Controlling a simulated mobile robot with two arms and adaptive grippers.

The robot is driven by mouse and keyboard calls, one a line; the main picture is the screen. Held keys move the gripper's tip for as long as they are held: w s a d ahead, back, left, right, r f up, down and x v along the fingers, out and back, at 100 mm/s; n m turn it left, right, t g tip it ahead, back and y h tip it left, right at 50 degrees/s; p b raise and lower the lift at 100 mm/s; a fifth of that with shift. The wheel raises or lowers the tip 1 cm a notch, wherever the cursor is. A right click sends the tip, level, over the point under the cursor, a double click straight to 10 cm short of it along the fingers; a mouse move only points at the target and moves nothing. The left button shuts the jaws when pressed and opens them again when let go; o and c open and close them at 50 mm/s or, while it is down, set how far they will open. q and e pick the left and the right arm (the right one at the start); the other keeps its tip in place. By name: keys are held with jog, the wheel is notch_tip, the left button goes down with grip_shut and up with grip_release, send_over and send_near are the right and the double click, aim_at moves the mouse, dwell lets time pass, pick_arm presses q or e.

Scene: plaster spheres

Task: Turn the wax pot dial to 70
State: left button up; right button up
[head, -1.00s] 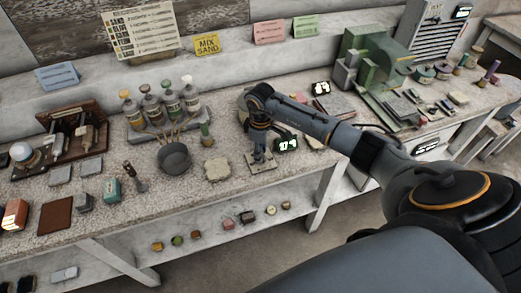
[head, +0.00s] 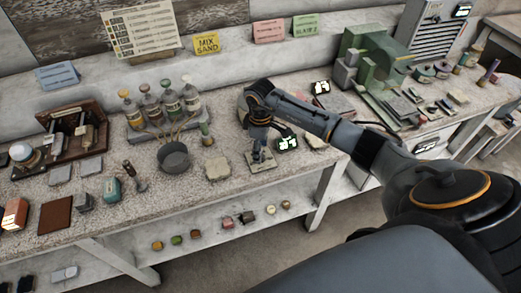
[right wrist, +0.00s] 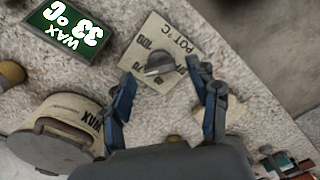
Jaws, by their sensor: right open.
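The wax pot dial (right wrist: 158,63) is a dark grey round knob on a pale square plate (right wrist: 182,38) marked "POT °C" and "100"; the plate also shows in the head view (head: 262,166). My right gripper (right wrist: 162,72) is open, with one blue finger on each side of the knob in the wrist view. I cannot tell whether the fingers touch it. A dark display (right wrist: 68,28) reads "WAX 33 °C", upside down in this view. The lidded wax pot (right wrist: 88,112) is at the lower left of the wrist view. My left gripper is not in view.
In the head view a grey pan (head: 174,157) and a pale slab (head: 216,168) lie left of the dial plate. A green machine (head: 372,60) stands at the right. The bench's front edge is close to the plate.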

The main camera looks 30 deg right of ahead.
notch_tip(320, 180, up, 11)
dwell(0.3)
dwell(0.4)
